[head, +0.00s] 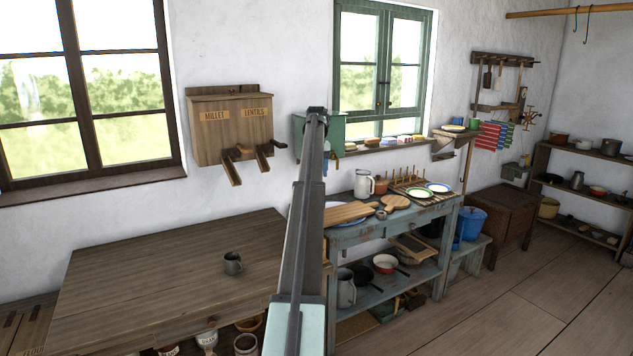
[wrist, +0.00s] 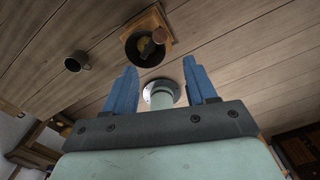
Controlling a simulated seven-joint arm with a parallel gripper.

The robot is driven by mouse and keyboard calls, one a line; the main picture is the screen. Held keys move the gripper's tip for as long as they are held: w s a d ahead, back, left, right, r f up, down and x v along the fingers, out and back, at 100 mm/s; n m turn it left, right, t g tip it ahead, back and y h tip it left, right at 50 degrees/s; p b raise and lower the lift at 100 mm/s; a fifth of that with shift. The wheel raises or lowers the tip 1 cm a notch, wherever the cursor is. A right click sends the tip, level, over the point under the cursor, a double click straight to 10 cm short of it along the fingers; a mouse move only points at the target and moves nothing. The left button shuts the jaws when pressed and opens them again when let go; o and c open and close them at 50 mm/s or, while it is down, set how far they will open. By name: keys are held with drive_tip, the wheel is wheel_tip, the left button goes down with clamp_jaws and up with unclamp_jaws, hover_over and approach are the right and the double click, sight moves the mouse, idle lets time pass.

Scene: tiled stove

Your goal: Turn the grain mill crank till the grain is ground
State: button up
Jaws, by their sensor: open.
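In the wrist view a grain mill (wrist: 133,49) stands on a plank surface, with a square wooden base and a dark round top. A brown crank knob (wrist: 159,35) shows at its right side. I cannot see whether grain is inside. My gripper (wrist: 160,66) is open, its two blue fingers apart and empty, with the mill beyond the fingertips in the picture. The fingers do not visibly touch the mill or crank. In the head view I cannot make out the mill or the fingers; my arm blocks the middle.
A millet and lentils dispenser (head: 231,135) hangs on the wall. A blue bench (head: 340,237) holds dishes and boards. The table's left part is clear.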

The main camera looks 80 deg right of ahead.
drive_tip(key=shift+r, duration=0.4)
